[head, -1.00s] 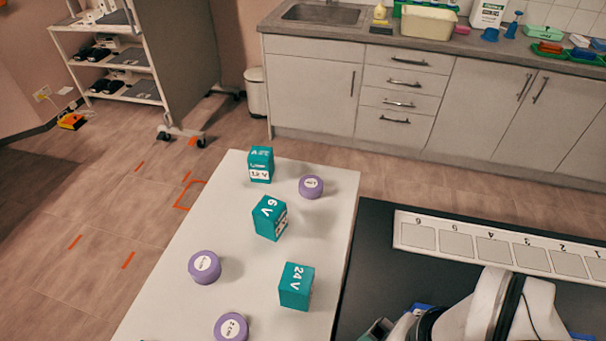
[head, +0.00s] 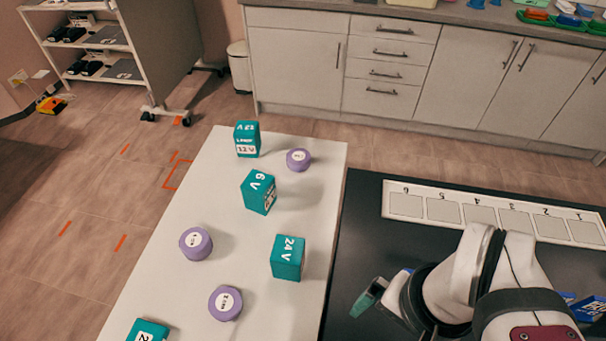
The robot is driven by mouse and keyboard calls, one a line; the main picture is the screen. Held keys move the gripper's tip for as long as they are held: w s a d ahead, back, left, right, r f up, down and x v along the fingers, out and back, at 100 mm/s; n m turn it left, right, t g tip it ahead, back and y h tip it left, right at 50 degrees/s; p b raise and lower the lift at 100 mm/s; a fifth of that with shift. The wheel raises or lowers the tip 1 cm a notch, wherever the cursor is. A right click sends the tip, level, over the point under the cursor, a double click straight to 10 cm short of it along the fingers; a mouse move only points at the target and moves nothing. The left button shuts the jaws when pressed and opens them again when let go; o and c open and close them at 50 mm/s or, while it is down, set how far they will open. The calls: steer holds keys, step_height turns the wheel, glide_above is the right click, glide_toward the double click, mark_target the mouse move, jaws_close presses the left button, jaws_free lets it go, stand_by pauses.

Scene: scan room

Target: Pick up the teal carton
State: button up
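Several teal cartons stand on the white table (head: 222,230). One marked 12 V (head: 247,139) is at the far end, one marked 6 V (head: 259,192) is nearer, and one marked 24 V (head: 288,257) is near the right edge. Another teal carton (head: 148,331) is cut off by the bottom edge of the picture. My gripper (head: 370,297) is over the dark table, right of the 24 V carton and apart from it. Only part of it shows beside my arm, so its opening is unclear.
Purple round pieces (head: 299,159) (head: 196,243) (head: 225,303) stand among the cartons. The dark table (head: 365,225) adjoins on the right and carries a white strip of numbered squares (head: 435,221). Blue items (head: 590,308) lie right of my arm.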

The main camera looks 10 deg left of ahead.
steer(key=w+d+r+n+t+h, duration=0.25)
steer(key=w+d+t+h, duration=0.25)
steer(key=w+d, duration=0.65)
steer(key=w+a+r+n+t+y, duration=0.2)
steer(key=w+r+n+t, duration=0.15)
steer(key=w, duration=0.35)
steer(key=w+a+r+n+t+y, duration=0.1)
steer(key=w+a+r+n+t, duration=0.2)
steer(key=w, duration=0.5)
steer(key=n+g+y, duration=1)
steer(key=n+g, duration=0.2)
steer(key=n, duration=0.3)
glide_toward(299, 251)
steer(key=shift+m, duration=0.3)
steer(key=x, duration=1.1)
steer(key=shift+a+f, duration=0.15)
steer(key=shift+f, duration=0.05)
steer(key=c, duration=1.4)
